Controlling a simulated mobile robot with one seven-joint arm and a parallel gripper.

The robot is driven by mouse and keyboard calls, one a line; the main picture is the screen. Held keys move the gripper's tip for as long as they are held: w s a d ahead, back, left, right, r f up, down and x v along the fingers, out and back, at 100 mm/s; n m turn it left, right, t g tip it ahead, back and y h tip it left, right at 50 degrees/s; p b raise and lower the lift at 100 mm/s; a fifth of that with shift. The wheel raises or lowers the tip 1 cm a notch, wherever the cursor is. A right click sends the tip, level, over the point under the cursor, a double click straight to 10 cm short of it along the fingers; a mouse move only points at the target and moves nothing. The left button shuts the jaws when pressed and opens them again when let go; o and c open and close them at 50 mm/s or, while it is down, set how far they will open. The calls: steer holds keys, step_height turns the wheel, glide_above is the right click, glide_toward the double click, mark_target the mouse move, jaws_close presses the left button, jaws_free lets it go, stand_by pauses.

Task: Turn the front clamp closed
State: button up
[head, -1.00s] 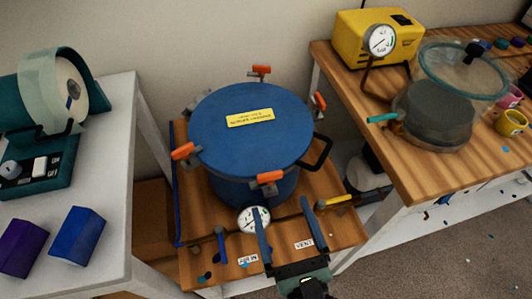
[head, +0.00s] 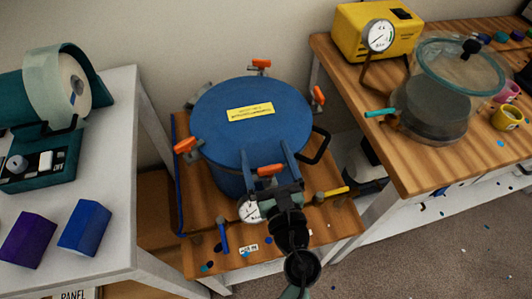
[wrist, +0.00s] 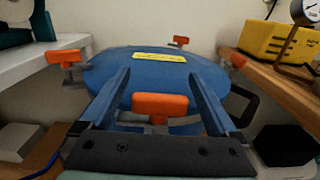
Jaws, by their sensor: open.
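The blue pressure pot (head: 250,120) stands on a low wooden shelf, with a yellow label (head: 251,113) on its lid. Orange-handled clamps sit around the lid's rim. The front clamp (head: 270,170) has its orange handle (wrist: 160,104) lying crosswise, facing me in the wrist view, on a grey metal arm. My gripper (head: 265,156) is open, with one blue finger on each side of the front clamp's handle. In the wrist view my gripper (wrist: 162,100) shows both fingers apart from the handle, with gaps on both sides.
A gauge (head: 249,211), a blue valve lever (head: 222,235) and a yellow lever (head: 331,192) are at the pot's front. A black side handle (head: 318,148) juts right. A white table (head: 110,180) stands left and a wooden bench (head: 440,172) right.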

mark_target(272, 166)
steer(key=c, duration=1.4)
